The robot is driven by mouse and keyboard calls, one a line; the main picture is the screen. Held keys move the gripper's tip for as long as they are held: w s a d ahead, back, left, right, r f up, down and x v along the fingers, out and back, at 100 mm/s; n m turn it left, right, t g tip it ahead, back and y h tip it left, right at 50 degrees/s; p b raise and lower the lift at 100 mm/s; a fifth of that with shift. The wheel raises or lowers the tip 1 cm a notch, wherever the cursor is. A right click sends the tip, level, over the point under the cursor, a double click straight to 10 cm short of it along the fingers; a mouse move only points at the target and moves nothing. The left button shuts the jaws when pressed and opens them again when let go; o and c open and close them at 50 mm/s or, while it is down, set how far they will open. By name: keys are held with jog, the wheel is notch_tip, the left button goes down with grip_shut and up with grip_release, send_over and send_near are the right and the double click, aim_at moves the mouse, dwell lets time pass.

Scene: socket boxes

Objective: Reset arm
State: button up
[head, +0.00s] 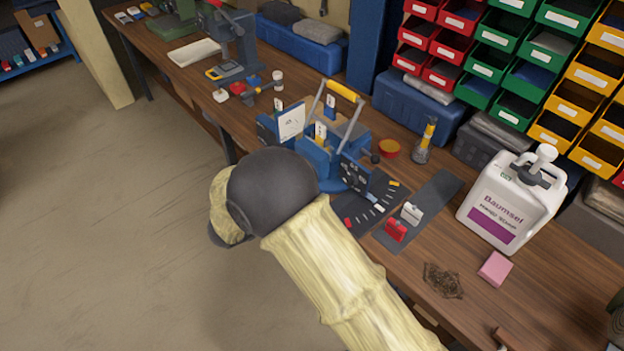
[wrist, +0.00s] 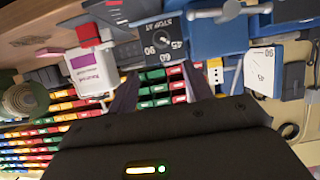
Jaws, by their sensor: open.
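My gripper (wrist: 160,92) shows in the wrist view as two dark fingers spread apart, with nothing between them. The wrist picture looks upside down, with the bench at the top and coloured bins behind the fingers. In the head view my cream-sleeved arm with its dark joint crosses the middle, and my gripper is hidden there. A small red box (head: 396,231) and a small white box (head: 411,212) sit on a dark strip on the bench. A red box also shows in the wrist view (wrist: 88,33).
A blue tool stand (head: 313,158) with a yellow-topped handle stands beside my arm. A white jug (head: 510,200), a pink block (head: 495,268) and a yellow-handled tool (head: 425,140) stand on the wooden bench (head: 395,265). Bins (head: 540,80) line the back. Open floor lies left.

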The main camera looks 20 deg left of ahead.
jog(key=w+d+r+n+y, duration=0.1)
jog(key=w+d+r+y, duration=0.3)
jog(key=w, duration=0.6)
jog(key=w+d+r+n+g+y, duration=0.1)
jog(key=w+d+r, duration=0.1)
jog(key=d, duration=0.4)
jog(key=w+d+r+n+g+y, duration=0.1)
jog(key=w+d+r+g+y, duration=0.15)
jog(key=d, duration=0.35)
jog(key=s+d+g+h, duration=0.1)
jog(key=s+d+g, duration=0.2)
jog(key=s+d, duration=0.7)
jog(key=s+d+n+g+h, duration=0.1)
jog(key=s+d+g, duration=0.2)
jog(key=s+d, duration=0.6)
jog(key=d, duration=0.5)
jog(key=shift+s+d+n, duration=0.2)
jog(key=shift+s+n, duration=0.1)
jog(key=shift+s, duration=0.1)
